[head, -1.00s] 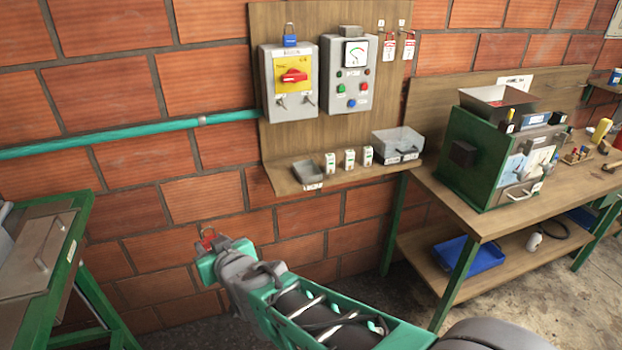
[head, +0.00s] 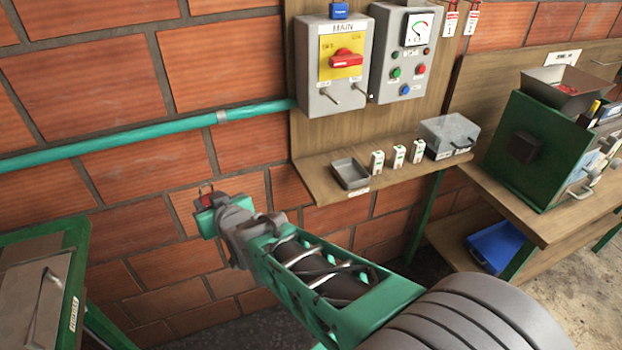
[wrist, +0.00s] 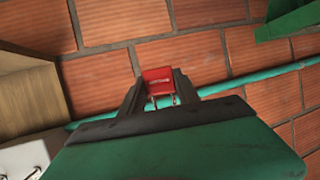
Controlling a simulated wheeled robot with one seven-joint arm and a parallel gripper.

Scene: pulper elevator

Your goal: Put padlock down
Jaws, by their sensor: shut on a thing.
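A red padlock (wrist: 158,80) with a metal shackle is held between the fingers of my gripper (wrist: 160,98) in the wrist view. In the head view the padlock (head: 206,196) shows small and red at the tip of my gripper (head: 207,207). My gripper is shut on it, in the air in front of the brick wall, below the teal pipe and left of the wooden shelf. A blue padlock (head: 340,11) hangs at the top of the MAIN switch box (head: 333,85).
The wooden shelf (head: 318,185) carries a small grey tray (head: 350,175), several white packets and a clear-lidded box (head: 449,135). A green-framed bench (head: 82,240) stands at left.

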